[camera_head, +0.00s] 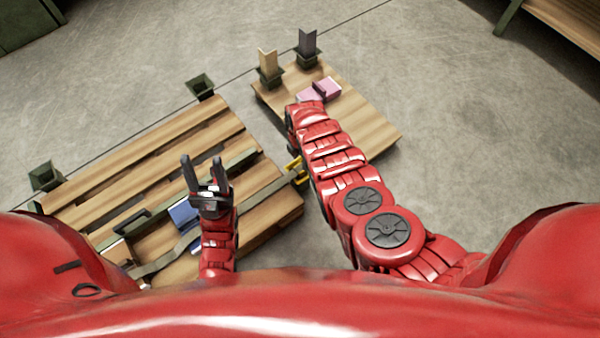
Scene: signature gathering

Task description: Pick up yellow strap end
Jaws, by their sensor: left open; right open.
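A small yellow piece (297,171), which looks like the yellow strap end, shows at the right side of the slatted wooden pallet, beside my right arm and partly hidden by it. A grey-green strap (262,192) runs across the pallet towards it. My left gripper (202,162) is open, fingers pointing away from me, over the middle of the pallet and left of the yellow piece. Nothing shows between its fingers. My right arm reaches up past the yellow piece; its gripper is hidden from view.
The slatted pallet (115,168) has dark green corner brackets (200,86) and a blue item (184,212) on it. A second wooden platform (372,128) holds a pink object (328,88) and two upright posts in brackets. Grey floor lies open around both.

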